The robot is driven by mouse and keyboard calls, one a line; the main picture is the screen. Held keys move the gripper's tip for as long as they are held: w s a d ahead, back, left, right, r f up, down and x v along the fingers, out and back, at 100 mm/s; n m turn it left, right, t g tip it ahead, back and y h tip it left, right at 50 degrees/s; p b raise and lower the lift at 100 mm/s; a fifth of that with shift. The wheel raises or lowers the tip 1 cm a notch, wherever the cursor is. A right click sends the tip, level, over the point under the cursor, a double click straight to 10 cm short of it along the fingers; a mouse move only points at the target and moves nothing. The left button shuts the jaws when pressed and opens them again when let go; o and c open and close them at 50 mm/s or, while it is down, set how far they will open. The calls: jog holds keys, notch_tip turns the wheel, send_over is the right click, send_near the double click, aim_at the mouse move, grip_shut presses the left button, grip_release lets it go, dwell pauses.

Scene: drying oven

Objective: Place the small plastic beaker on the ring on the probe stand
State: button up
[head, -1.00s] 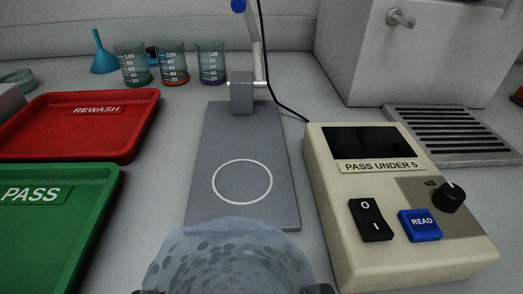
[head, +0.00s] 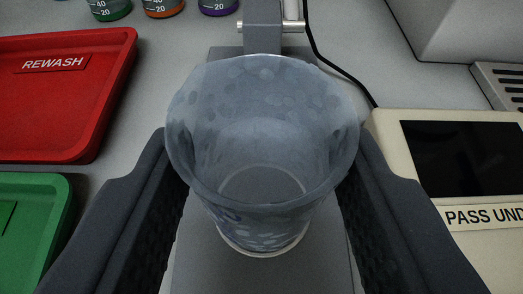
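The small plastic beaker (head: 263,110) is a translucent, bluish, speckled cup with a wide mouth, seen from above in the head view. It is between the two dark fingers of my gripper (head: 264,165), which lie close against its left and right sides. My gripper looks shut on it. The beaker is over the grey base plate of the probe stand (head: 190,255). The white ring (head: 265,254) shows as an arc around the near side of the beaker's bottom; most of it is hidden. I cannot tell whether the bottom touches the plate.
The stand's post (head: 262,22) rises just behind the beaker, with a black cable to its right. A cream meter (head: 390,135) is at the right. A red REWASH tray (head: 110,60) and a green PASS tray (head: 50,185) are at the left. Glass beakers (head: 163,7) stand behind.

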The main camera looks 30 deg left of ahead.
aim_at(264, 237)
jog(key=shift+w+a+f+b, duration=0.1)
jog(key=shift+w+f+b, duration=0.15)
jog(key=shift+f, duration=0.65)
jog(key=shift+w+a+f+b, duration=0.15)
jog(key=shift+f+b, duration=0.1)
jog(key=shift+f, duration=0.6)
jog(key=shift+f, duration=0.1)
jog(key=o, duration=1.1)
jog(key=p+v, duration=0.1)
jog(key=v, duration=1.1)
jog(key=shift+d+p, duration=0.1)
jog(key=shift+p, duration=0.3)
